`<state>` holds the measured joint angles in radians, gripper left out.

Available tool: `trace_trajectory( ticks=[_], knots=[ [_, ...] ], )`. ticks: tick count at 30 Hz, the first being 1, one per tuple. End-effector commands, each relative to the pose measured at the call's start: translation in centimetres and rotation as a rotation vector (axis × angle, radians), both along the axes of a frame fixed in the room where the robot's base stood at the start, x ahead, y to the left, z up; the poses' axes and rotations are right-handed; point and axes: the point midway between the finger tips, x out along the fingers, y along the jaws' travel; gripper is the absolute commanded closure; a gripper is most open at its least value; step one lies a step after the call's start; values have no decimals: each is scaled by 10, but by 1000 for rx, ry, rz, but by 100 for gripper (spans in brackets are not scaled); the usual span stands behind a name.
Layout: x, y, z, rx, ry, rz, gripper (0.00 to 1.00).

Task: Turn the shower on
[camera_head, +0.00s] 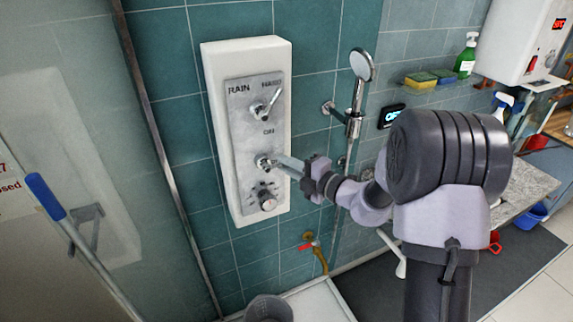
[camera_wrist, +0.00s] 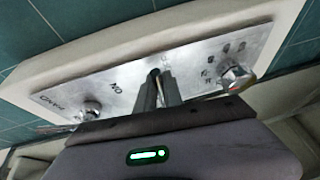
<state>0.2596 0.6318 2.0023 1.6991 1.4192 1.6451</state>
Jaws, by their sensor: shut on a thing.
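The shower control panel (camera_head: 240,125) is a metal plate on a white housing on the green tiled wall. It carries an upper lever (camera_head: 265,106) below the words RAIN and HAND, a middle lever (camera_head: 263,161) below the word ON, and a round knob (camera_head: 267,200) at the bottom. My gripper (camera_head: 284,163) reaches in from the right and is shut on the middle lever. In the wrist view my gripper's fingers (camera_wrist: 157,90) close around this lever near the panel, hiding most of it. The knob (camera_wrist: 236,76) shows to their right.
A hand shower (camera_head: 362,66) hangs on its bracket right of the panel. A small display (camera_head: 391,116) with blue text, partly hidden by my arm, is beyond it. A blue-handled pole (camera_head: 48,195) stands at the left. A yellow tap pipe (camera_head: 318,257) is below.

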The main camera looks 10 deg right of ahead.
Motion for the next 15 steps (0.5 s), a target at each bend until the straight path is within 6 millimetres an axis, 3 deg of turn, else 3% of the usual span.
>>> trace_trajectory(
  ticks=[8,15],
  knots=[
    [0,0,5,-45,-11,0,100],
    [-1,2,17,-196,-55,1,100]
  ],
)
